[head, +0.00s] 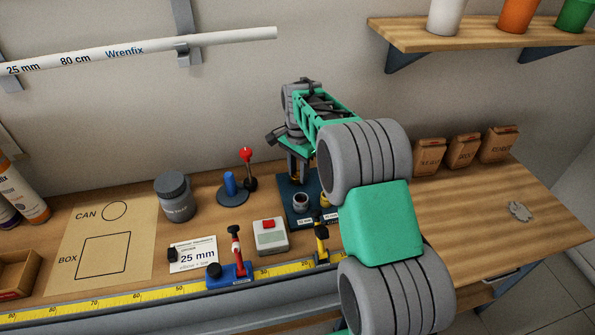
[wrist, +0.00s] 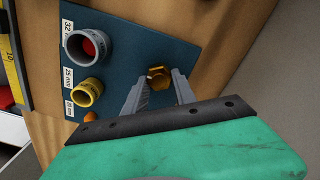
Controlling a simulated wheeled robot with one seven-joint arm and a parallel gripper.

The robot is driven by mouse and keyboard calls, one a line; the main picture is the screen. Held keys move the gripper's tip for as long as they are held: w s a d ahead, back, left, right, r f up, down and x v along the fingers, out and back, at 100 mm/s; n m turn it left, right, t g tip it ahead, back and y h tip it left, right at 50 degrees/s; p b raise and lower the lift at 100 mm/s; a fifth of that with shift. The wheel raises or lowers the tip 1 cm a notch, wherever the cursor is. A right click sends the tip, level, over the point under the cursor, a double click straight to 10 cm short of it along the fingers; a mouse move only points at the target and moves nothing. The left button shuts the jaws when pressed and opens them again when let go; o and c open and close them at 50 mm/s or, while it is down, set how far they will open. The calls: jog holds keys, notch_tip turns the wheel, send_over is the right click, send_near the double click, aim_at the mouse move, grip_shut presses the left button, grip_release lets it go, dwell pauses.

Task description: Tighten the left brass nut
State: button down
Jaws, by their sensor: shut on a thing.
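My gripper (wrist: 163,83) is over the dark blue board (wrist: 118,62), its two fingers closed around a brass nut (wrist: 158,73) in the wrist view. The fingers hide part of the nut, and its thread and seat cannot be made out. In the head view my gripper (head: 298,168) points down at the back of the board (head: 289,212), and the nut is hidden there. I cannot see a second brass nut clearly; my gripper body covers the lower part of the wrist view.
On the board's labelled side are a grey ring (wrist: 87,45), a yellow ring (wrist: 88,92) and a small orange piece (wrist: 90,117). A grey box with a red button (head: 270,238), a blue post (head: 230,186) and a red-knobbed lever (head: 247,165) stand left of the board.

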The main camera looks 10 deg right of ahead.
aim_at(298, 174)
jog(key=shift+m, duration=0.5)
jog(key=c, duration=1)
grip_release()
jog(key=shift+r, duration=0.1)
notch_tip(298, 174, up, 8)
jog(key=shift+f+b, duration=0.15)
jog(key=shift+b, duration=0.25)
